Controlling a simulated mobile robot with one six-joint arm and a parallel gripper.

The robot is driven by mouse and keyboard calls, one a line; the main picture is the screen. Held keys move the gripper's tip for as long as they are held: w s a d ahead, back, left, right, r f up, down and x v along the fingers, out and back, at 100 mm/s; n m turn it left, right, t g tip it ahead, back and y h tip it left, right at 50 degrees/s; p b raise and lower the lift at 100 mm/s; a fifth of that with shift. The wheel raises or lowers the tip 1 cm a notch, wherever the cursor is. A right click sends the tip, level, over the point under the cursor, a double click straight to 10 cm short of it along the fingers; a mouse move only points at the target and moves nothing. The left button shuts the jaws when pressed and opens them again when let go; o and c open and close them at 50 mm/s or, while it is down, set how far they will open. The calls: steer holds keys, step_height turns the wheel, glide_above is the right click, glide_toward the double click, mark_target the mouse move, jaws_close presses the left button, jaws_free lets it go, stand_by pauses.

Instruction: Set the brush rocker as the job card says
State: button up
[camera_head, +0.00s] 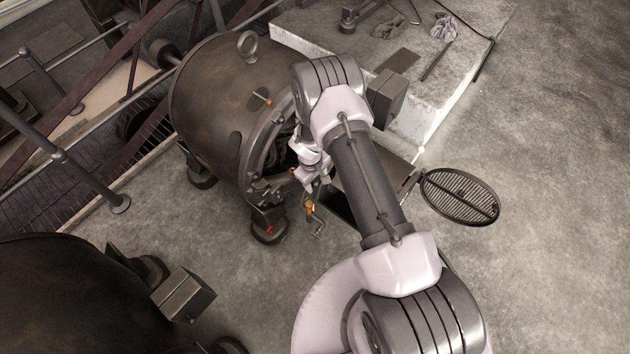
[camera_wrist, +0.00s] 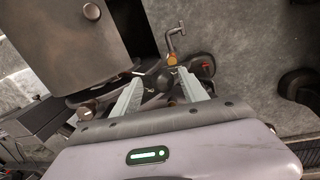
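A rusty dark dynamo (camera_head: 215,85) lies on its side in the upper middle of the head view, its round end open. The brush rocker inside cannot be made out clearly; my arm and shadow hide much of it. My gripper (camera_head: 308,184) is at the lower part of this open end. In the wrist view my gripper (camera_wrist: 160,76) has its two pale fingers spread apart, with dark metal parts beyond and between them. A crank-shaped handle with an orange collar (camera_wrist: 173,57) is just past the fingertips; it also shows in the head view (camera_head: 312,213). No job card is readable.
A round grille cover (camera_head: 460,195) stands out to the right of the dynamo. A pale stone plinth (camera_head: 345,55) with tools and rags is behind. A second dark machine (camera_head: 70,300) is at lower left. Railings (camera_head: 55,155) run along the left. The floor at right is clear.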

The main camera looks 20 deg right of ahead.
steer(key=shift+a, duration=0.1)
step_height(320, 180, up, 17)
steer(key=s+a+p, duration=0.1)
steer(key=a+p, duration=0.1)
steer(key=p, duration=0.4)
steer(key=shift+s+r, duration=0.15)
steer(key=shift+r, duration=0.05)
step_height(320, 180, up, 22)
steer(key=s+d+m+t+b, duration=0.1)
steer(key=s+m+t, duration=0.1)
steer(key=s+m, duration=0.15)
steer(key=s+a+r+m+t+y, duration=0.1)
steer(key=s+r+m, duration=0.2)
steer(key=s+r, duration=0.4)
steer(key=s+a+r+m+t+y+b, duration=0.1)
steer(key=s+r+m, duration=0.3)
steer(key=s, duration=0.9)
step_height(320, 180, up, 4)
steer(key=shift+s+a+f+t+y+b, duration=0.15)
steer(key=shift+s+a+t+y+b, duration=0.15)
steer(key=shift+a+t+y, duration=0.35)
